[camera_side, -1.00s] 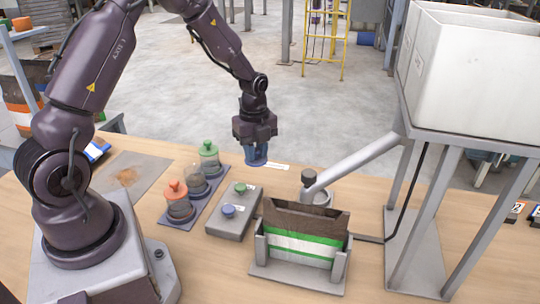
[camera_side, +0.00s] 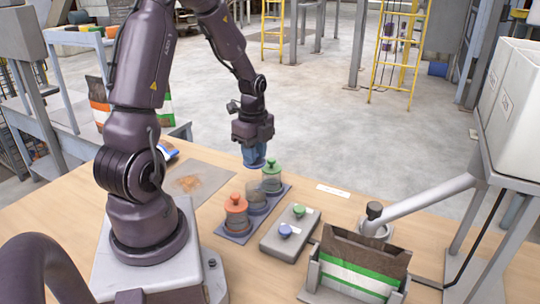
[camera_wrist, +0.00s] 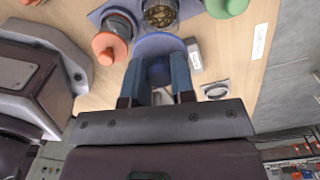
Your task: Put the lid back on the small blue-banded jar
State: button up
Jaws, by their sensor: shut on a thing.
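My gripper (camera_side: 255,157) is shut on a blue lid (camera_side: 254,165), held above the jar tray's back end, close to the green-lidded jar. In the wrist view the lid (camera_wrist: 158,43) sits between the two fingertips (camera_wrist: 158,80). The small jar (camera_side: 257,201) stands lidless in the middle of the tray, below and apart from the lid. The wrist view shows pellets in this open jar (camera_wrist: 160,13), just beyond the lid. I cannot make out its blue band clearly.
The tray (camera_side: 232,238) also holds an orange-lidded jar (camera_side: 236,213) and a green-lidded jar (camera_side: 272,178). A grey box (camera_side: 272,244) with blue and green knobs stands to the right. A striped bag (camera_side: 358,262) and sloping pipe (camera_side: 430,203) are farther right.

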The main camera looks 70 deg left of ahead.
notch_tip(320, 180, down, 6)
dwell(0.6)
jog(key=shift+f, duration=0.2)
dwell(1.7)
jog(key=o, duration=1.4)
jog(key=shift+o, duration=0.2)
jog(key=shift+r, duration=3.55)
grip_shut()
